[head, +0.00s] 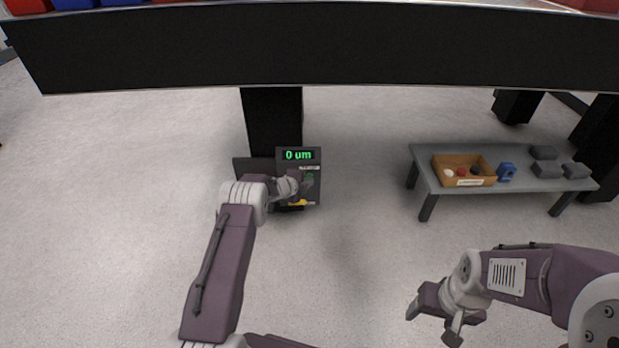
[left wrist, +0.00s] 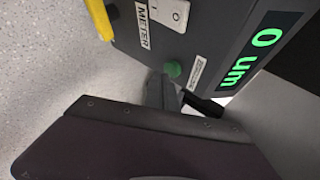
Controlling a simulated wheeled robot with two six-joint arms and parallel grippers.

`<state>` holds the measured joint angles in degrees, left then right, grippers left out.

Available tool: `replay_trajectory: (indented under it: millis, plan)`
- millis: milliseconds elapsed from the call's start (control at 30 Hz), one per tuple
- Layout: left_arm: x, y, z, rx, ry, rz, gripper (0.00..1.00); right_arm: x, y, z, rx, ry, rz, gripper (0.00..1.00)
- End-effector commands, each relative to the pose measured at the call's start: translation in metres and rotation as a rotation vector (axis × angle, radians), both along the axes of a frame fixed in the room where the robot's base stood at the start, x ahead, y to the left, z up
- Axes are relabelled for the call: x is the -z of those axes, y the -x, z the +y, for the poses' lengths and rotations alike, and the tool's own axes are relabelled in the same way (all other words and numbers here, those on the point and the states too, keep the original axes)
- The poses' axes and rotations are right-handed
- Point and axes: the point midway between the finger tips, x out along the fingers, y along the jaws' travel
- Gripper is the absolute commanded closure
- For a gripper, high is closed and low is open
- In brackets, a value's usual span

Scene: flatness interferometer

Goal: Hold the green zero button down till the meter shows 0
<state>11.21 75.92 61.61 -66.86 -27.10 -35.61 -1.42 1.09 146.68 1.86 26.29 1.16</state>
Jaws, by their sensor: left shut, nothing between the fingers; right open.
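The dark meter box (head: 312,193) stands below the bench at centre, and its lit display (head: 299,155) reads "0 um". The same reading shows sideways on the display in the left wrist view (left wrist: 259,50). The round green zero button (left wrist: 173,69) is on the box face beside a small white label. My left gripper (left wrist: 161,88) is shut and empty, its fingertips right at the button; I cannot tell how far the button is pressed in. In the head view the left gripper (head: 304,184) partly covers the box face. My right gripper (head: 433,323) is open and empty over the floor.
A black bench edge (head: 320,48) spans the top. A low grey table (head: 520,180) at right bears an open cardboard box (head: 463,183) of small items, a blue object (head: 506,172) and dark blocks (head: 547,168). A white switch (left wrist: 170,14) sits near the button. The floor between is clear.

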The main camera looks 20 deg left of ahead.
Motion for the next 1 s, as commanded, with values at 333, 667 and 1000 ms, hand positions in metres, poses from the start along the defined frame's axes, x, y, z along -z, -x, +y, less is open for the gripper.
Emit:
replay_trajectory:
  millis: [333,667,1000]
  plan:
    - [0.000,0.008,-0.002,-0.002,-0.002,0.000,1.00,-0.003,0.000,0.000,0.000,0.000,0.000,0.33]
    - [-0.001,0.024,-0.007,0.001,0.002,0.004,1.00,-0.008,0.000,0.000,0.000,0.000,0.000,0.33]
    - [-0.001,0.053,-0.015,-0.001,-0.001,0.003,1.00,-0.015,0.000,0.000,0.000,0.000,0.000,0.33]
